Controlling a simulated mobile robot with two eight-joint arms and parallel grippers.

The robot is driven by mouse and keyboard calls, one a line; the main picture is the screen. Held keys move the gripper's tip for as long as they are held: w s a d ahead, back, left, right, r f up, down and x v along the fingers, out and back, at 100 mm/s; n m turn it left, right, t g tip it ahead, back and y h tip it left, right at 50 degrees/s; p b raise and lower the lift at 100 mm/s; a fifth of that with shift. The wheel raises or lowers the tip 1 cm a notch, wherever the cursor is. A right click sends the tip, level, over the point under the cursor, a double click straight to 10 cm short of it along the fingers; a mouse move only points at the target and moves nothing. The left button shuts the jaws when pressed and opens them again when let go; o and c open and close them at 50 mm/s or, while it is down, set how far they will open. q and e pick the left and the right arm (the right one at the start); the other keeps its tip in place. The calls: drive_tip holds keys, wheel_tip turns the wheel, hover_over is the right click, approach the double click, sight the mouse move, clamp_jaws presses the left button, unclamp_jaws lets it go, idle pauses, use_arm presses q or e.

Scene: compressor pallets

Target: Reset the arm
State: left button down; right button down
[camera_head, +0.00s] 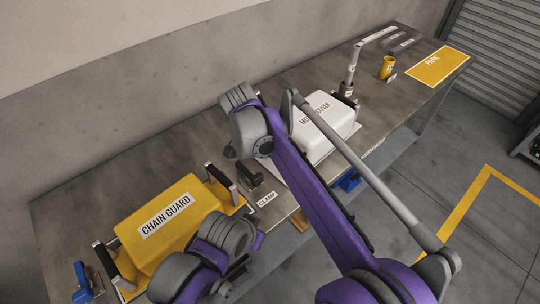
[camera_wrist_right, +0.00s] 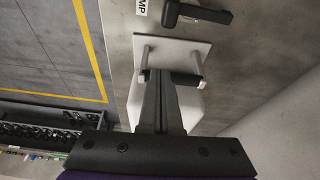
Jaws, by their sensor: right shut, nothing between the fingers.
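My right arm (camera_head: 310,190) reaches up from the lower right over the bench, and its gripper is hidden behind the arm in the head view. In the right wrist view my right gripper (camera_wrist_right: 160,74) is shut with nothing between its fingers.
A yellow chain guard (camera_head: 150,247) with dark handles lies at the left of the bench (camera_head: 75,190). A black clamp (camera_head: 250,176) stands between guard and cover. A yellow cup (camera_head: 388,67), a bent grey pipe (camera_head: 354,65) and a yellow PARK mat (camera_head: 448,70) are at the far end.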

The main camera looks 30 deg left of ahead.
drive_tip(key=shift+s+r, duration=0.1)
drive_tip(key=shift+r, duration=0.2)
drive_tip(key=s+d+r+n+y+p, duration=0.1)
drive_tip(key=s+d, duration=0.1)
drive_tip(key=d, duration=1.1)
drive_tip(key=s+d+r+n, duration=0.1)
drive_tip(key=d, duration=1.2)
drive_tip(key=s+d+f+n+t, duration=0.1)
drive_tip(key=s+d+f, duration=0.2)
drive_tip(key=s+d, duration=0.4)
drive_tip(key=s+d+f+p, duration=0.1)
drive_tip(key=s+d+f, duration=0.3)
drive_tip(key=s+d, duration=0.4)
drive_tip(key=shift+s+d+n+t, duration=0.2)
drive_tip(key=shift+d+n+t, duration=0.2)
drive_tip(key=shift+d, duration=0.2)
drive_tip(key=shift+a, duration=0.15)
